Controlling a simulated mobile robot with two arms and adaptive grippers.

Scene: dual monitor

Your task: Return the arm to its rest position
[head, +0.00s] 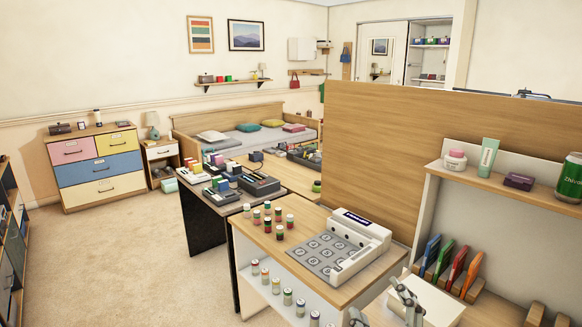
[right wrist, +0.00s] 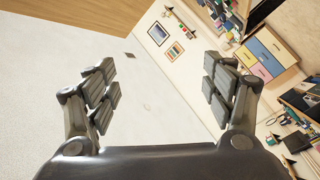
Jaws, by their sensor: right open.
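My right gripper (right wrist: 160,88) is open and empty in the right wrist view, its two jointed grey fingers spread wide with nothing between them. Part of it also shows at the bottom edge of the head view (head: 406,302), in front of the right-hand shelf unit, mostly cut off by the frame. The rest of my right arm is out of view. My left gripper and left arm are in neither view.
A wooden counter (head: 258,236) with a white machine (head: 364,246) and several small bottles stands just beyond my right gripper. A shelf unit (head: 432,200) and a tall wooden panel (head: 375,150) are at the right. Open carpet (head: 110,265) lies at the left.

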